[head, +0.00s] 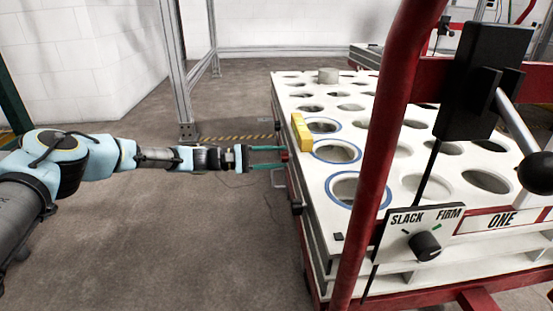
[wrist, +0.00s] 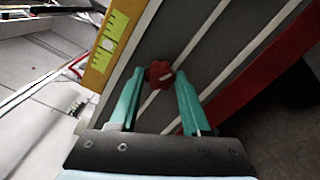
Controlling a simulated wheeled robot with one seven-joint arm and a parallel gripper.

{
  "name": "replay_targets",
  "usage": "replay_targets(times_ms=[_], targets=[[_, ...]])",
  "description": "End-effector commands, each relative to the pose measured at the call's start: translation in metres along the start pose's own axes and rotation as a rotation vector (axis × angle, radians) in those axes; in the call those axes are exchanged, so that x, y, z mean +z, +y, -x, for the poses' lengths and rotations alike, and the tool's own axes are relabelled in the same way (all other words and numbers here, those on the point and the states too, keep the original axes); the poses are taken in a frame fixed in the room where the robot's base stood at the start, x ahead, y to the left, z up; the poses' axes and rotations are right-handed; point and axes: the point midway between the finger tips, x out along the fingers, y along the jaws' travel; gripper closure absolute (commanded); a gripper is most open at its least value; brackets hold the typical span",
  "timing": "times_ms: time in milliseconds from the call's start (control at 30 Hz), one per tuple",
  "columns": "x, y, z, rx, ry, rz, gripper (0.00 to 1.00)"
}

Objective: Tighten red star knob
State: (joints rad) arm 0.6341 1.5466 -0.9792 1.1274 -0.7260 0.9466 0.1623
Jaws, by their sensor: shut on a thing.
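The red star knob (head: 285,156) sits on the left side of the white table with round holes, below a yellow block. In the wrist view the red knob (wrist: 159,74) lies between the tips of my two teal fingers, against a grey panel with pale strips. A small light mark shows on the knob's face. My gripper (head: 283,158) reaches in level from the left and is shut on the knob; its fingertips also show in the wrist view (wrist: 159,73). The exact contact of the fingertips is too small to make out in the head view.
The white holed table (head: 314,218) carries a yellow block (head: 301,132) at its edge. A red post (head: 382,150) and a SLACK/FIRM dial (head: 425,246) stand in front at right. A grey metal frame (head: 179,70) stands behind my arm. The floor at left is clear.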

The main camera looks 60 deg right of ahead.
Motion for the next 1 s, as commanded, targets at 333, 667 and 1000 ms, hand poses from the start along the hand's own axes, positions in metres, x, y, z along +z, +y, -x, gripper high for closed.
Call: replay_targets(times_ms=[333,667,1000], targets=[[-0.0019,-0.0023,0.0007,0.000,0.003,-0.327,1.00],[-0.0022,-0.0023,0.0008,0.000,0.004,-0.639,1.00],[-0.0017,-0.0018,0.0004,-0.001,0.003,-0.914,1.00]])
